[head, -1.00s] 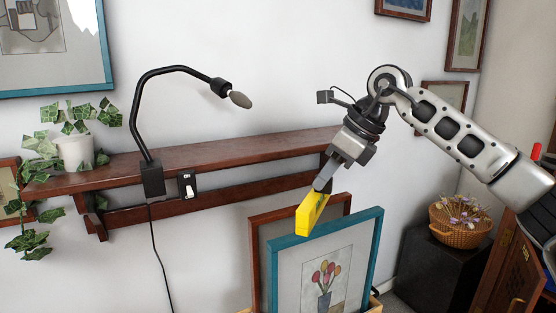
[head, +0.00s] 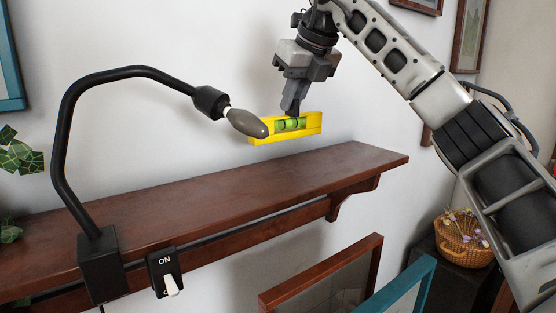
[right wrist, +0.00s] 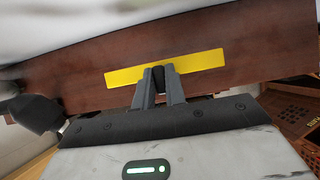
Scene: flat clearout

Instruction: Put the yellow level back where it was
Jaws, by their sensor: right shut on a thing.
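The yellow level (head: 315,122), with a green vial in its window, is held above the wooden shelf (head: 225,205) in the head view. My right gripper (head: 291,112) is shut on the level's middle and comes down from above. The level hangs clear of the shelf top, and its left end shows behind the lamp bulb in the picture. In the right wrist view the level (right wrist: 200,63) lies across the fingertips (right wrist: 159,80), with the brown shelf beyond it. My left gripper is out of view.
A black gooseneck lamp (head: 66,140) is mounted at the shelf's left, its bulb (head: 246,123) close to the level in the picture. A switch box (head: 165,272) is on the shelf front. Framed pictures (head: 330,275) stand below. The shelf top right of the lamp is bare.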

